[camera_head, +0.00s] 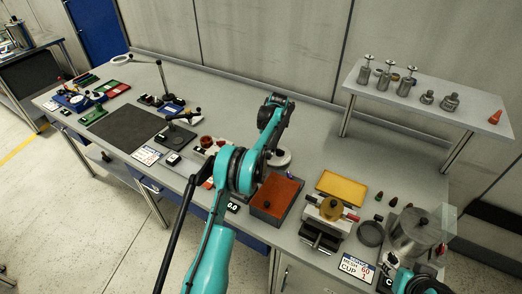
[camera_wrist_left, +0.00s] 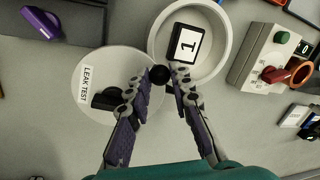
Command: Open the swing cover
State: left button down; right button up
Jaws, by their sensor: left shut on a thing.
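The swing cover appears to be the pale round disc (camera_wrist_left: 98,67) labelled "LEAK TEST" in the left wrist view. It lies mostly to the left of a white round cup (camera_wrist_left: 156,42), whose inside shows, with a black block marked "1" (camera_wrist_left: 187,44) in it. A round black knob (camera_wrist_left: 160,74) sits at the disc's right edge. My left gripper (camera_wrist_left: 160,78) is shut on the knob, one finger on each side. Its fingers hide part of the disc and the cup's near rim. In the head view my left arm largely hides this spot. My right gripper is not in view.
A control box (camera_wrist_left: 268,60) with a red knob and green button stands right of the cup. In the head view an orange-red bin (camera_head: 277,193), a yellow tray (camera_head: 342,188) and a clamp fixture (camera_head: 321,232) stand nearby. A raised shelf (camera_head: 445,107) holds metal parts.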

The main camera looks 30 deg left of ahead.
aim_at(271, 157)
pick_arm(q)
jog(key=shift+w+d+n, duration=0.2)
jog(key=shift+n, duration=0.2)
jog(key=c, duration=1.3)
grip_release()
jog(key=shift+c, duration=0.2)
jog(key=shift+r, duration=0.1)
notch_tip(271, 157, up, 12)
jog(key=w+d, duration=0.1)
jog(key=d, duration=0.1)
jog(key=shift+f, duration=0.2)
jog(key=shift+d, duration=0.1)
